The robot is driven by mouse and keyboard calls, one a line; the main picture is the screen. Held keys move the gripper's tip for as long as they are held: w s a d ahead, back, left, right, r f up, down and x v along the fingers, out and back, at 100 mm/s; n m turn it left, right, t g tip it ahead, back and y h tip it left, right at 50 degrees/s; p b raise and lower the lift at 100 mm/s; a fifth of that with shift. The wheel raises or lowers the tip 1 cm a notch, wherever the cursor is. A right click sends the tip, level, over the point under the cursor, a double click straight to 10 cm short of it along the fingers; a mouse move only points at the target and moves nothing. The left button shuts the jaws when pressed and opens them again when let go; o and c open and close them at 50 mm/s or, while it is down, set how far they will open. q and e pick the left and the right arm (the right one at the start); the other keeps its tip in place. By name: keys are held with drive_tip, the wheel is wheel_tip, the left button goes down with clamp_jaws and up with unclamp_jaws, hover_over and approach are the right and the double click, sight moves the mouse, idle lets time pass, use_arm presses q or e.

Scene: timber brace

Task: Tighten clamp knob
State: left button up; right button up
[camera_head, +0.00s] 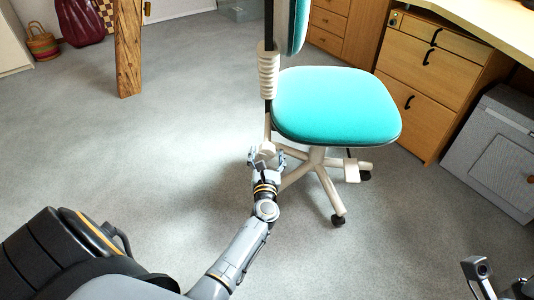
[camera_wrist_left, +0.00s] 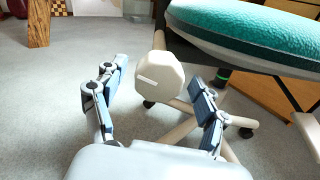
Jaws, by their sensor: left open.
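The pale, faceted knob (camera_wrist_left: 160,82) stands upright between the fingers of my left gripper (camera_wrist_left: 157,98) in the left wrist view. The gripper is open, one finger on each side of the knob, with visible gaps. In the head view the knob (camera_head: 267,149) is small and partly hidden by my left gripper (camera_head: 266,160), at the lower end of the chair's back support. My right gripper (camera_head: 496,282) shows only in part at the lower right corner of the head view, away from the knob; its opening is unclear.
The turquoise chair seat (camera_head: 335,105) overhangs just right of the knob, above the beige wheeled base (camera_head: 318,165). A wooden post (camera_head: 129,50) stands at the back left. Wooden drawers (camera_head: 430,75) and a grey cabinet (camera_head: 495,150) line the right.

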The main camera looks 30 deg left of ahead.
use_arm(q)
drive_tip(key=shift+x, duration=0.75)
drive_tip(key=c, duration=1.2)
drive_tip(key=shift+o, duration=0.2)
